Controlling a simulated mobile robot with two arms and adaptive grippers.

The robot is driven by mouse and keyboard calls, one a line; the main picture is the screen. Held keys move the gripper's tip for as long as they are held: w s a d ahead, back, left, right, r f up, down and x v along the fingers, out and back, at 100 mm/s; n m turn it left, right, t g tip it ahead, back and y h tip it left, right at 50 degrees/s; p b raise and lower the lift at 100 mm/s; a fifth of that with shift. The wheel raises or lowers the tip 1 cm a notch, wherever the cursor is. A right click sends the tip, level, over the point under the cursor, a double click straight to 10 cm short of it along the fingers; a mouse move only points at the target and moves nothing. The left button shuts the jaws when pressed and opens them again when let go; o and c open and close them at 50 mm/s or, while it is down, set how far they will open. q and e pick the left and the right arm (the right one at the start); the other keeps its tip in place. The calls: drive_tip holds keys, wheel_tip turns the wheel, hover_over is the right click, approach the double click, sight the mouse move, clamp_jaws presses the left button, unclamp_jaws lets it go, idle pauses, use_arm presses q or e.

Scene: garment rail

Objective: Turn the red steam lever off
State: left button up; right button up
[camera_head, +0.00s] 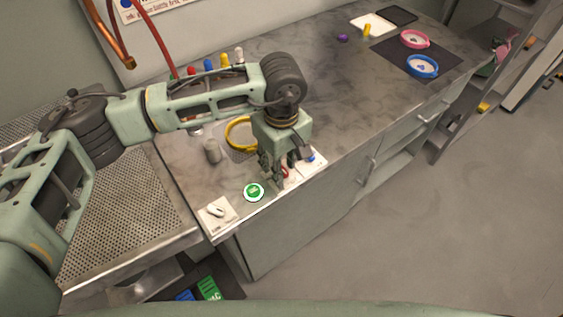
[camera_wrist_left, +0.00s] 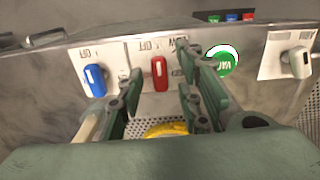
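The red steam lever (camera_wrist_left: 160,72) stands on a white plate with OFF and ON markings, at the top centre of the left wrist view. In the head view only a small red part (camera_head: 285,173) of it shows below my left gripper. My left gripper (camera_head: 277,178) reaches down over the counter's front edge. In the left wrist view its fingers (camera_wrist_left: 157,95) are spread apart, with the red lever showing in the gap between them. I cannot tell whether either finger touches it. My right gripper is not in view.
A blue lever (camera_wrist_left: 94,80) stands beside the red one. A round green button (camera_head: 254,192) and a white lever (camera_head: 215,211) lie on the other side. A yellow ring (camera_head: 238,133) lies behind my gripper. The counter's (camera_head: 330,100) middle is largely clear.

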use_arm(q)
wheel_tip(320, 180, up, 12)
idle(0.6)
